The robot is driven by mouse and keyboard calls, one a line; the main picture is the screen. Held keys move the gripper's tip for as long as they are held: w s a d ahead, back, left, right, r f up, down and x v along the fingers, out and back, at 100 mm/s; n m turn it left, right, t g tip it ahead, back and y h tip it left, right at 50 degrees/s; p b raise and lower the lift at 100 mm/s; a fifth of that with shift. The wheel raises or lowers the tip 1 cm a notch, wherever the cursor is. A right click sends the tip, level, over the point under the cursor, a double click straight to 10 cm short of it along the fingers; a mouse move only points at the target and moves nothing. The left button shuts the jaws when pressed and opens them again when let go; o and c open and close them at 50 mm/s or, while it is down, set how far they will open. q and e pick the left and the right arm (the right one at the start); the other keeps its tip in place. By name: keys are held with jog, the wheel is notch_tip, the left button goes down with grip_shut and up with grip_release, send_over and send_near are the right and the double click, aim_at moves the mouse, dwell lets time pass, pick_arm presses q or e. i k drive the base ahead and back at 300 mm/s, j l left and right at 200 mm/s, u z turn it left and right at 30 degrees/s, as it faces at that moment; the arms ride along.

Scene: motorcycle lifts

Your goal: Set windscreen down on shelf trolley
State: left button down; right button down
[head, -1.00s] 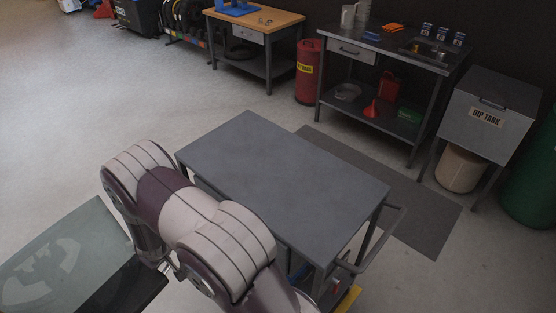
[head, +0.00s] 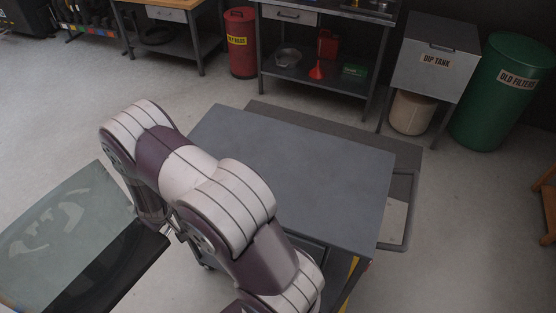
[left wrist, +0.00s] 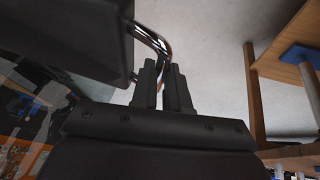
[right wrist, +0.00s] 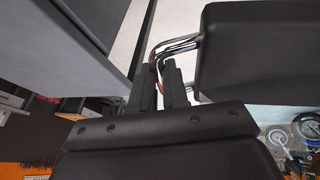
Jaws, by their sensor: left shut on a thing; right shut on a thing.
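The windscreen (head: 62,228) is a smoky, see-through panel with a black lower part, held out at the lower left in the head view, left of the trolley. The shelf trolley (head: 300,165) has a bare grey top. My right gripper (right wrist: 158,72) is shut on a thin bent bar beside a black panel of the windscreen (right wrist: 255,50). My left gripper (left wrist: 163,75) is shut on a similar shiny bar beside a black panel (left wrist: 75,40). My right arm hides the trolley's near left side in the head view; my left gripper is not seen there.
A dark mat (head: 340,128) lies behind the trolley, with a push handle (head: 408,215) at its right. Beyond stand a workbench (head: 310,85), a red bin (head: 240,45), a dip tank (head: 435,62) and a green drum (head: 500,95).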

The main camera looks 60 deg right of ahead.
aim_at(279, 162)
jog(key=i+z, duration=0.15)
jog(key=z, duration=0.3)
jog(key=i+z, duration=0.1)
jog(key=z, duration=0.3)
jog(key=i+j+z, duration=0.1)
jog(key=z, duration=0.35)
jog(key=i+j+z, duration=0.1)
jog(key=z, duration=0.35)
jog(key=i+j+z, duration=0.15)
jog(key=z, duration=0.35)
jog(key=i+j+z, duration=0.25)
jog(key=z, duration=0.2)
jog(key=i+j, duration=0.1)
jog(key=i+u, duration=0.05)
jog(key=i, duration=0.05)
